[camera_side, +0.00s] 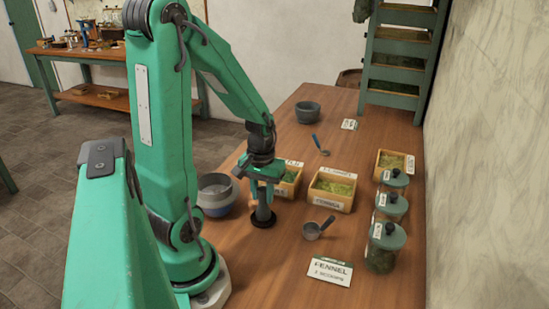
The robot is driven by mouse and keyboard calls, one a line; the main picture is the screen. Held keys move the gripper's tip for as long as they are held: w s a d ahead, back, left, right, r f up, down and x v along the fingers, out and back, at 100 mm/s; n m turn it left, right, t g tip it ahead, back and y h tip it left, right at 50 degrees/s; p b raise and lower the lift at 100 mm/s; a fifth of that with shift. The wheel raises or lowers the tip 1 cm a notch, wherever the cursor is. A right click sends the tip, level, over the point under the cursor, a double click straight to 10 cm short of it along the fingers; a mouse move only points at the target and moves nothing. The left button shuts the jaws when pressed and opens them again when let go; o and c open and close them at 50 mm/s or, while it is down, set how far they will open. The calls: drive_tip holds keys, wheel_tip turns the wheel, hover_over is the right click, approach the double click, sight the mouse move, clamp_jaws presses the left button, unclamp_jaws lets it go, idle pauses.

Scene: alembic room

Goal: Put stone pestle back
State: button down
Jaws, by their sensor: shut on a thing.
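The stone pestle (263,208) is grey and upright, below my gripper (262,188). My gripper points down and is shut on its upper part, which the fingers partly hide. The pestle's lower end is at a dark round disc (262,222) on the wooden table. I cannot tell whether it rests on the disc or hangs just above it. A dark grey stone bowl (308,113), like a mortar, stands empty-looking at the table's back.
A metal bowl (216,196) stands left of the pestle. A metal scoop (313,230), a FENNEL card (329,270) and a herb box (331,191) lie to the right. Lidded jars (381,248) line the right edge. A blue-handled spoon (318,143) lies farther back.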

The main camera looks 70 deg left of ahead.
drive_tip(key=shift+f, duration=0.15)
drive_tip(key=c, duration=1.1)
unclamp_jaws()
wheel_tip(320, 180, up, 12)
drive_tip(key=shift+r, duration=0.2)
drive_tip(key=shift+s, duration=0.1)
